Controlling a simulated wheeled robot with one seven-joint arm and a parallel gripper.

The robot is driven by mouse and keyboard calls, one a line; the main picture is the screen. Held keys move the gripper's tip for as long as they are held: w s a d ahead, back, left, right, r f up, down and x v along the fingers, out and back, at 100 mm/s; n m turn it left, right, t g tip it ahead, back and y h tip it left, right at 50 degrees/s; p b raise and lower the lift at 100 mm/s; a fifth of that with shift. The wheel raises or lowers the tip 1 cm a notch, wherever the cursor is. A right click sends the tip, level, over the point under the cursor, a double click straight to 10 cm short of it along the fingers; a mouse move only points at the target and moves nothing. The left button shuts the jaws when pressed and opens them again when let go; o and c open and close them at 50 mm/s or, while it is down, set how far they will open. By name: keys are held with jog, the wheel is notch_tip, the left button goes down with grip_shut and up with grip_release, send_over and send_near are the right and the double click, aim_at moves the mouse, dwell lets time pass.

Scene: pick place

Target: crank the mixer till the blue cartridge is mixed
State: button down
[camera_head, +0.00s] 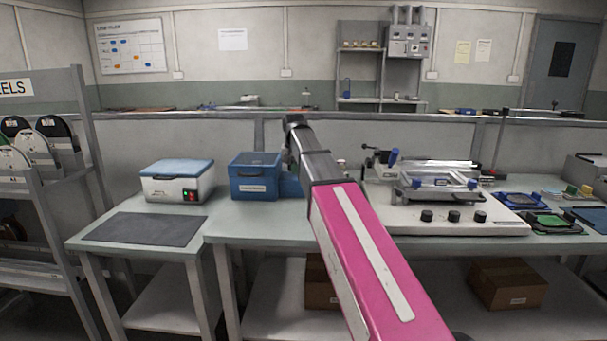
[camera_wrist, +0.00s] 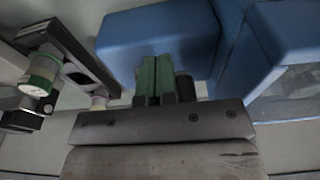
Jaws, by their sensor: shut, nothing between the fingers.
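My gripper (camera_wrist: 155,80) shows in the wrist view as two green fingers pressed together, with nothing between them. A blue block-like body (camera_wrist: 140,35), possibly the mixer, lies just beyond the fingertips. A dark upright piece (camera_wrist: 185,88) stands close beside the right finger; I cannot tell whether it is the crank handle or whether they touch. In the head view my arm hides the gripper and most of a blue object (camera_head: 290,186) behind it. No cartridge can be made out as blue.
A blue lidded box (camera_head: 255,177) stands left of the arm, a white blue-lidded device (camera_head: 177,182) farther left. A printer-like machine (camera_head: 440,213) stands right.

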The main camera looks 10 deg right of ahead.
jog(key=shift+r, duration=0.1)
notch_tip(320, 180, up, 7)
dwell(1.1)
